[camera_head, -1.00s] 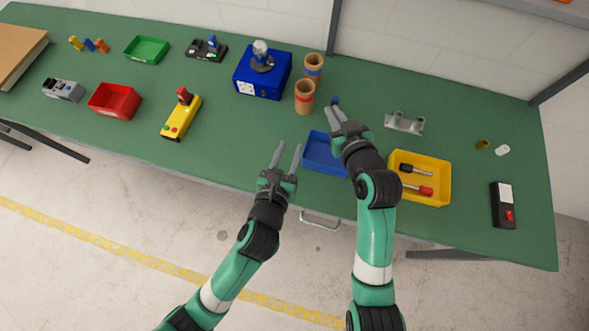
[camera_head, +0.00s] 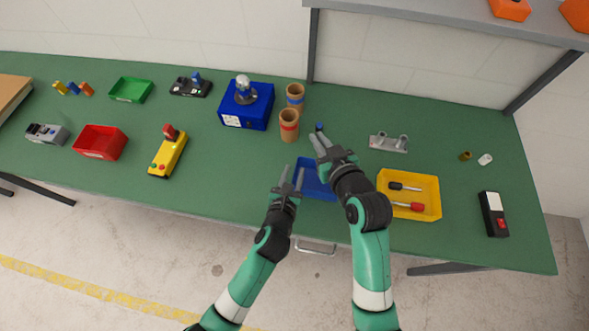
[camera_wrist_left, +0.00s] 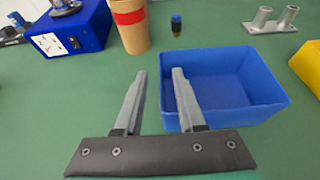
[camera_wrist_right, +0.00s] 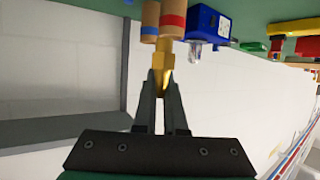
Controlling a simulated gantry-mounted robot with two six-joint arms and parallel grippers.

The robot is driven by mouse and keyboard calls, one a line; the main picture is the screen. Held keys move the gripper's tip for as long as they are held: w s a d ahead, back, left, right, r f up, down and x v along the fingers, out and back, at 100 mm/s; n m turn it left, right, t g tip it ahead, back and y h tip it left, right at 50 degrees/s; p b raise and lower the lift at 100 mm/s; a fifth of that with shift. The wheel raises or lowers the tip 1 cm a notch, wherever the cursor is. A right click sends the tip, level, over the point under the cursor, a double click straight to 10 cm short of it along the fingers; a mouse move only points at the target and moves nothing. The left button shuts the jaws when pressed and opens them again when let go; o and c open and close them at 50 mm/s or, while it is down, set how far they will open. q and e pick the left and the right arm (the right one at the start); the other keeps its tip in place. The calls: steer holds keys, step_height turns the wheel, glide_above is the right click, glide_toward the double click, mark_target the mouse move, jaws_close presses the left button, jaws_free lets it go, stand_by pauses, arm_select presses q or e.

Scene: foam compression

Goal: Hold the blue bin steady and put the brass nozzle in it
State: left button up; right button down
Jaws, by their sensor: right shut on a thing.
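The blue bin (camera_head: 309,186) is near the table's front edge, partly covered by my right gripper; it shows fully open in the left wrist view (camera_wrist_left: 235,80). My left gripper (camera_head: 290,180) is open at the bin's left wall. In the left wrist view (camera_wrist_left: 158,85), one finger is outside that wall and the other overlaps the bin. My right gripper (camera_head: 318,146) is above the bin's far side. In the right wrist view its fingers (camera_wrist_right: 160,85) are shut on the brass nozzle (camera_wrist_right: 163,68). The nozzle is not clearly visible in the head view.
A small blue-topped piece (camera_wrist_left: 176,24) stands behind the bin. Two cardboard tubes (camera_head: 289,125) and a blue box (camera_head: 247,110) are at the back left. A yellow tray (camera_head: 427,187) with screwdrivers is right of the bin. A grey bracket (camera_head: 389,143) stands behind it.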

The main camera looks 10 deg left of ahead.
arm_select(q)
steer(key=shift+x, duration=0.9)
steer(key=shift+c, duration=0.3)
jaws_close()
stand_by(0.6)
